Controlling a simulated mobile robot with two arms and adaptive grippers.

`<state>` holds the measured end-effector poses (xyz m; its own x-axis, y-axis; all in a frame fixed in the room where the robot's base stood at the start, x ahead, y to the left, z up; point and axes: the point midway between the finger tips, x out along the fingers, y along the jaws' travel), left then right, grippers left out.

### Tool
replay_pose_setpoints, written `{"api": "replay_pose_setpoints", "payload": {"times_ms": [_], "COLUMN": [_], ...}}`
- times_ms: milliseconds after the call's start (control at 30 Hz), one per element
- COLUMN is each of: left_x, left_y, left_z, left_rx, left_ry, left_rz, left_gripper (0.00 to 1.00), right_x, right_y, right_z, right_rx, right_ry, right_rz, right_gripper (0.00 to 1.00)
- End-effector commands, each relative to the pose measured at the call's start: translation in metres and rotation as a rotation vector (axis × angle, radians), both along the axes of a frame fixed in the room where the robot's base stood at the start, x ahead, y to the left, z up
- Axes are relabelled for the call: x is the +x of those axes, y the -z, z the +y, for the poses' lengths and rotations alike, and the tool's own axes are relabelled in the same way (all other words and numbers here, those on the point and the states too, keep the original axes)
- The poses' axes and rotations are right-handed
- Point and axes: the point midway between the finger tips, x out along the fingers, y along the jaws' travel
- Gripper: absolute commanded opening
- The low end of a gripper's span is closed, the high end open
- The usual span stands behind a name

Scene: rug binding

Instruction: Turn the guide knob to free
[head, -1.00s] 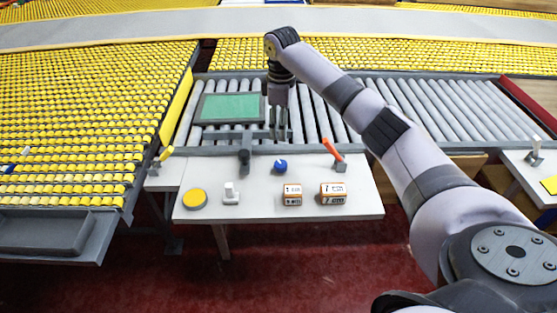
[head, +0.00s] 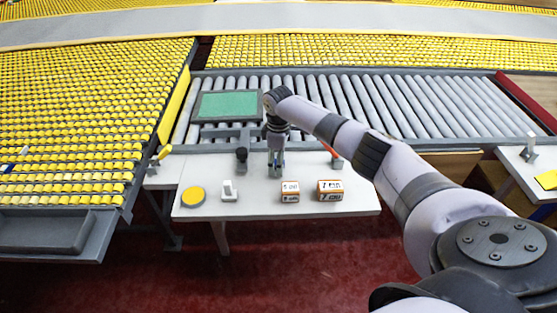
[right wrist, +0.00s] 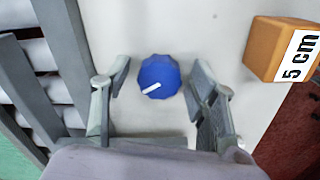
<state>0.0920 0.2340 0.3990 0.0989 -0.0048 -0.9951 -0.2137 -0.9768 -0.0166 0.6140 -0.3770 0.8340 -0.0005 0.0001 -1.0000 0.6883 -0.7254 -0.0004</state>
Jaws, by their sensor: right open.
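The blue guide knob (right wrist: 158,72) is faceted, with a short white mark on its top toward the lower left in the right wrist view. It sits on the white table between the two fingers of my right gripper (right wrist: 159,80). The fingers are spread on either side of it, with gaps showing, so they do not appear to touch it. In the head view my right gripper (head: 276,172) points down at the table and largely hides the knob. My left gripper is not in view.
Orange blocks with white labels (head: 290,192) (head: 330,190) stand right of the gripper. A yellow round button (head: 193,197), a white switch (head: 229,190) and a dark-knobbed post (head: 241,155) are to the left. An orange-red lever (head: 331,152) is partly behind my arm. Rollers (head: 370,105) lie behind.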

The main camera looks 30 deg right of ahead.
Motion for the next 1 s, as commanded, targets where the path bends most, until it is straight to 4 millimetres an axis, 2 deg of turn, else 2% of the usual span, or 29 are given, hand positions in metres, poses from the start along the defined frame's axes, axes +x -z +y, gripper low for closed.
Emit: {"api": "replay_pose_setpoints", "payload": {"times_ms": [167, 867, 1000], "left_x": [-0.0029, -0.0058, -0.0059], "left_y": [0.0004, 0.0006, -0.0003], "left_z": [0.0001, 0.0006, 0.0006], "left_rx": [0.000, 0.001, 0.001], "left_ry": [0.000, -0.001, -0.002], "left_rz": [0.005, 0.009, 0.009], "left_gripper": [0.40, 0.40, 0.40], "right_x": [-0.0001, 0.0000, 0.0000], "right_y": [0.0000, -0.0006, -0.0010], "right_z": [-0.0001, -0.0003, -0.0001], "right_rx": [0.000, 0.000, 0.000], "right_ry": [0.000, 0.000, 0.004], "right_rz": [0.000, 0.000, 0.000], "right_gripper": [0.53, 0.06, 0.06]}}
